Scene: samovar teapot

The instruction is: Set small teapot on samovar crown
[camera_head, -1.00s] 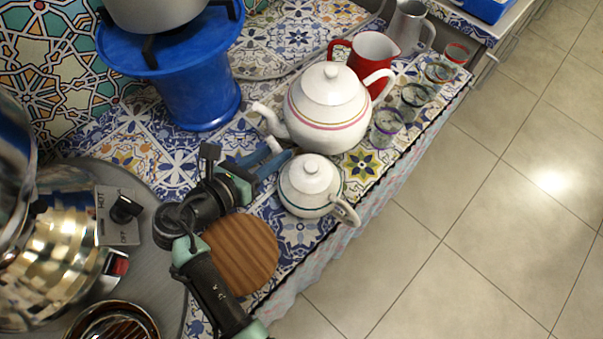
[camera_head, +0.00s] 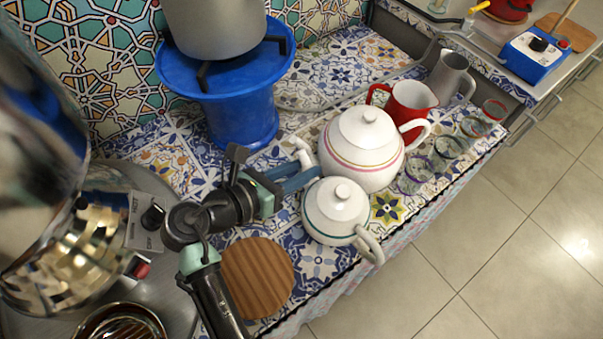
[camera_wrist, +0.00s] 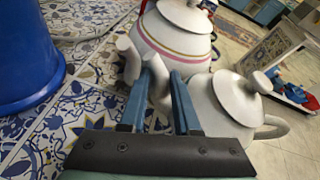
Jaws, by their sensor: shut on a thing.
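The small teapot (camera_head: 336,211), white with a green band and a knobbed lid, is upright at the counter's front edge, its handle toward the floor side. It also shows in the wrist view (camera_wrist: 225,105) at the right. My gripper (camera_head: 292,180) is to its left, shut on its spout, which shows between the blue fingers (camera_wrist: 156,90). I cannot tell whether its base touches the counter. The shiny samovar (camera_head: 60,250) stands at the left, cut off by the frame; its crown is not clearly seen.
A large white teapot (camera_head: 358,160) stands close behind the small one, its spout near my fingers. A round wooden board (camera_head: 258,278) lies in front. A blue stand (camera_head: 240,110) with a grey pot (camera_head: 215,25), a red jug (camera_head: 408,98) and several glasses (camera_head: 447,147) are behind.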

